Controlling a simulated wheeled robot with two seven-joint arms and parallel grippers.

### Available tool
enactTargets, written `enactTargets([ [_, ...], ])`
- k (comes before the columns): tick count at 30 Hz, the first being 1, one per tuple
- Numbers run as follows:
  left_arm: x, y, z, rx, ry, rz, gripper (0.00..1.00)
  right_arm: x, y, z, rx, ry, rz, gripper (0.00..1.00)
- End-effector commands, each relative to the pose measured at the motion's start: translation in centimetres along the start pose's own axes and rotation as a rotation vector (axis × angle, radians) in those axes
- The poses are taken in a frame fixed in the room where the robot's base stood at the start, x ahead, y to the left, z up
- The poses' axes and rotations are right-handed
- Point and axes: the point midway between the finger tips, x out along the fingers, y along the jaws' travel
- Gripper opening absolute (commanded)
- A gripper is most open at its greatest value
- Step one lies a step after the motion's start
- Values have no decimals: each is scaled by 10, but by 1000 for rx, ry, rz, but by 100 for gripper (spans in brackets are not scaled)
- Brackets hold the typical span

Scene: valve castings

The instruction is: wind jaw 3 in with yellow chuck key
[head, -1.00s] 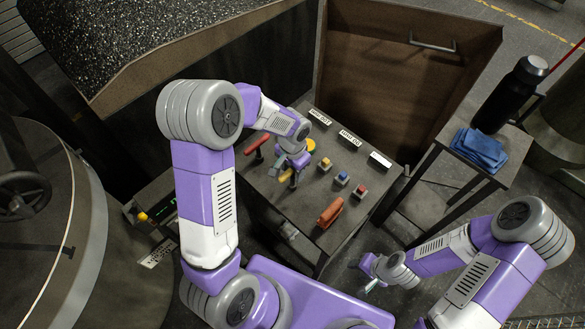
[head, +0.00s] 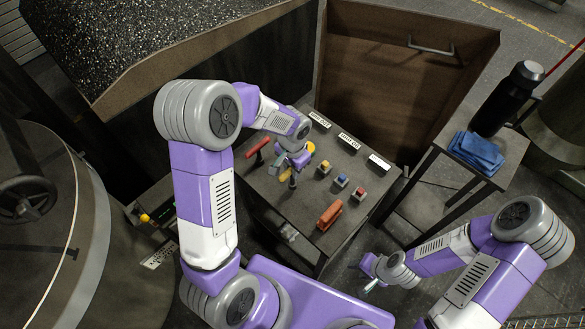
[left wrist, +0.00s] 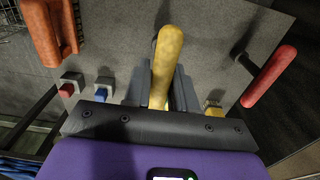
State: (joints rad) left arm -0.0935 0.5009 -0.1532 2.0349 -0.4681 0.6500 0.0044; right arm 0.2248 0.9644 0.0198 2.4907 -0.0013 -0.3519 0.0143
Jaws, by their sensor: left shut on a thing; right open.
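A yellow bar-shaped handle (left wrist: 166,65) stands between the two fingers of my left gripper (left wrist: 160,88) in the left wrist view. The gripper is shut on it, over the dark panel. In the head view, my left gripper (head: 284,172) is low over the left part of the panel (head: 290,215), and a yellow rounded end (head: 310,147) shows beside my wrist. The handle's lower end is hidden by the fingers. I cannot make out a chuck or a numbered jaw. My right gripper (head: 369,287) is open and empty, low in front of the panel's right side.
A side table (head: 455,163) holds a blue cloth (head: 477,151) and black bottle (head: 508,98). A handwheel (head: 25,199) is at left.

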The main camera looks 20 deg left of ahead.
Motion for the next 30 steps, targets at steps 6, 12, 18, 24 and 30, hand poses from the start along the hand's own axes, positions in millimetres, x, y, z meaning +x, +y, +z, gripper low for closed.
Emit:
enactTargets([
  [6,-21,0,-1,0,3,0,0,-15,-6,1,0,0,0,42],
  [12,-37,0,-1,0,2,0,0,-26,-10,1,0,0,0,42],
  [18,-53,0,-1,0,2,0,0,-37,-14,2,0,0,0,42],
  [24,-59,0,-1,0,2,0,0,-41,-15,2,0,0,0,42],
  [30,-58,0,0,0,1,0,0,-40,-15,2,0,0,0,42],
])
